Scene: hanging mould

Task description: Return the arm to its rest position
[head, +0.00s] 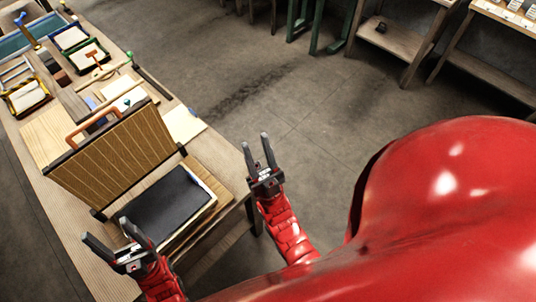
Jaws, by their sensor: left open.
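My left gripper (105,229) is at the bottom left in the head view, its two fingers spread and nothing between them. It is beside the near left corner of a dark flat slab in a pale frame (168,205) on the workbench. My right gripper (257,147) is to the right of the bench's end, over the floor in the picture. Its fingers are parallel with a gap between them, and it is empty. Both red forearms show below the grippers.
A hinged wooden panel (115,158) with an orange handle stands tilted up behind the slab on the workbench (85,262). Trays, frames and tools (28,95) crowd the bench's far end. Shelves (400,45) stand at the top right. The floor (310,100) between is clear.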

